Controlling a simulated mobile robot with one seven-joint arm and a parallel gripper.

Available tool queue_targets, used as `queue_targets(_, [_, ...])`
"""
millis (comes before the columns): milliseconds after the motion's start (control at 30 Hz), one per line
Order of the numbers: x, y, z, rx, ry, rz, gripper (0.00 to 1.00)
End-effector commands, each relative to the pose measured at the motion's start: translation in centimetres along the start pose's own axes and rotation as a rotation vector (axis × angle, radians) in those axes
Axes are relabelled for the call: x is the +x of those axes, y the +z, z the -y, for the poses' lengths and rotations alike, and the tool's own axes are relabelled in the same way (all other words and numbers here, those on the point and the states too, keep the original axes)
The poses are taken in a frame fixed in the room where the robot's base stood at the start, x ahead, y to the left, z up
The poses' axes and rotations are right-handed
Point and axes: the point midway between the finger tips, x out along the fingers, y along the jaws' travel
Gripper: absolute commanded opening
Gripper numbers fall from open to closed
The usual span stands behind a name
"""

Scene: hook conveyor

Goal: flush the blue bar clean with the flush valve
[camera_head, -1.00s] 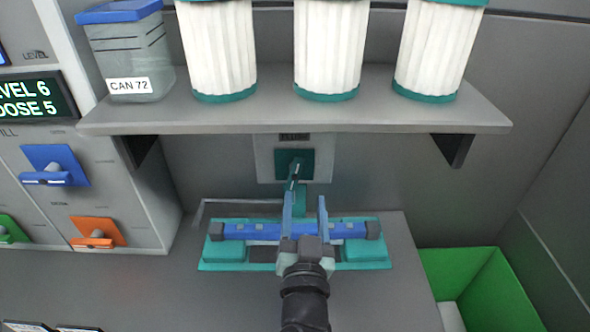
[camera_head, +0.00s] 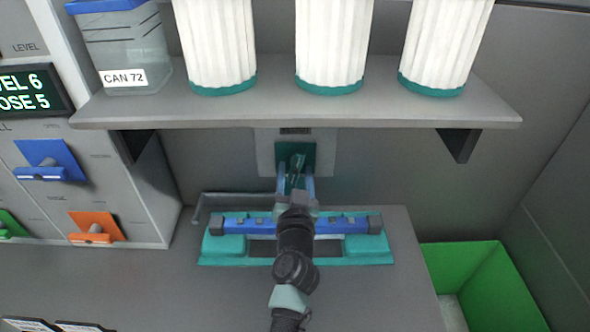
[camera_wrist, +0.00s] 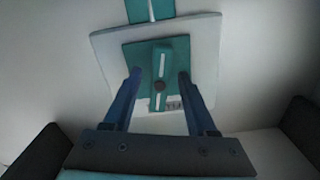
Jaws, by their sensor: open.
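The blue bar (camera_head: 342,225) lies lengthwise in a teal cradle (camera_head: 222,252) on the counter, with dark blocks at both ends. The flush valve (camera_head: 297,158) is a teal plate with a lever on a grey wall panel behind the bar, under the shelf. In the wrist view the valve's teal lever (camera_wrist: 160,72) has a white stripe and a dark pivot. My gripper (camera_head: 296,180) reaches over the bar toward the valve. Its blue fingers (camera_wrist: 158,80) are open, one on each side of the lever. My arm hides the bar's middle.
A grey shelf (camera_head: 300,108) overhangs the valve and carries white filter cartridges (camera_head: 330,45) and a can marked CAN 72 (camera_head: 125,55). A dispenser panel with blue (camera_head: 45,165) and orange (camera_head: 92,228) valves stands left. A green bin (camera_head: 480,285) is at right.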

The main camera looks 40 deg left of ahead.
Motion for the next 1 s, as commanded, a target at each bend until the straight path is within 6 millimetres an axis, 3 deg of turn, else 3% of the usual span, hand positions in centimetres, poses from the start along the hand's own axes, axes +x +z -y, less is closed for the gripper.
queue_targets(200, [1.4,0.01,0.0,0.001,0.0,0.0,0.57])
queue_targets(500, [1.5,0.0,0.02,0.0,0.0,0.0,0.57])
queue_targets(800, [1.48,0.0,0.02,0.001,0.0,0.0,0.04])
queue_targets(1000, [1.48,0.01,0.02,0.001,0.0,0.0,0.0])
